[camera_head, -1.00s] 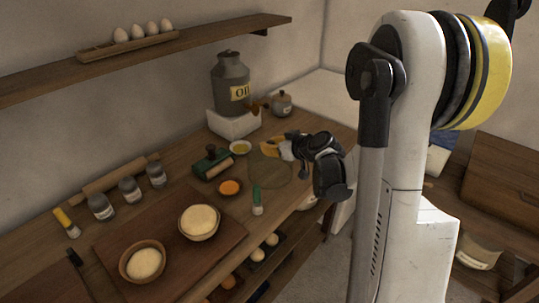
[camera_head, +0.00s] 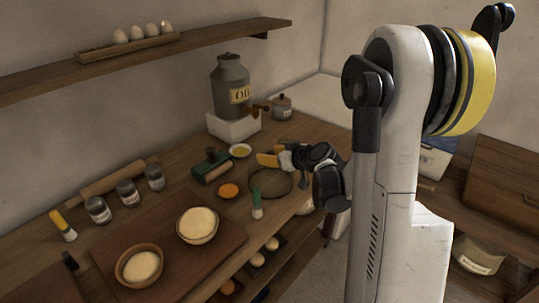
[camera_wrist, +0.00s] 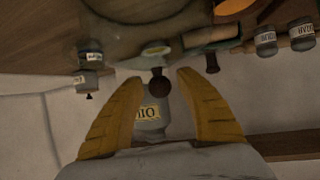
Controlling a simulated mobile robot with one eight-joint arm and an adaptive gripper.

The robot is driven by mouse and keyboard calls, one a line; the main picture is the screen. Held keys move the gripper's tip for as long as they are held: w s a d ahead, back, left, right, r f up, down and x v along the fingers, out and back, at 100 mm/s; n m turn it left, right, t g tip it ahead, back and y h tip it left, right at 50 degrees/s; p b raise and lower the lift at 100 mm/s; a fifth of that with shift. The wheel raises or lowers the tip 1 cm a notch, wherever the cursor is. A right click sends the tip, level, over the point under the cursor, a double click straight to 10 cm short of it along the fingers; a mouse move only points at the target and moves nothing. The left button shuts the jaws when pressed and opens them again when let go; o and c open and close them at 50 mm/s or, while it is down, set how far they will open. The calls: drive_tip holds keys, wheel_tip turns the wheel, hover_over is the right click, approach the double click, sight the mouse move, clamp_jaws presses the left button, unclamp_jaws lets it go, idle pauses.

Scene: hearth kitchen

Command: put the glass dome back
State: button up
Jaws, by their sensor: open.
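A faint, see-through round shape with a dark rim, which looks like the glass dome (camera_head: 278,186), is on the counter at the right in the head view. Its height and any knob are hard to make out. A clear curved edge (camera_wrist: 125,32) also shows at the top of the wrist view. My gripper (camera_head: 262,159) is just behind the round shape in the head view. Its yellow fingers (camera_wrist: 160,104) are apart with nothing gripped. A dark round knob (camera_wrist: 159,84) appears between them in the wrist view; I cannot tell what it belongs to.
Dough bowls (camera_head: 140,266) sit on a board at the front left.

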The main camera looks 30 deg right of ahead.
drive_tip(key=p+v, duration=0.3)
drive_tip(key=v, duration=0.9)
drive_tip(key=s+a+r+g, duration=0.2)
drive_tip(key=s+a, duration=0.1)
drive_tip(key=a, duration=0.4)
drive_tip(key=s+a+r+g, duration=0.1)
drive_tip(key=s+a, duration=0.1)
drive_tip(key=a, duration=0.5)
drive_tip(key=s+a+r+m+g+h, duration=0.1)
drive_tip(key=s+a, duration=0.4)
drive_tip(key=s, duration=0.7)
drive_tip(key=shift+a+r+m+g+h, duration=0.4)
drive_tip(key=shift+r+g+h, duration=0.1)
drive_tip(key=shift+r+g, duration=0.15)
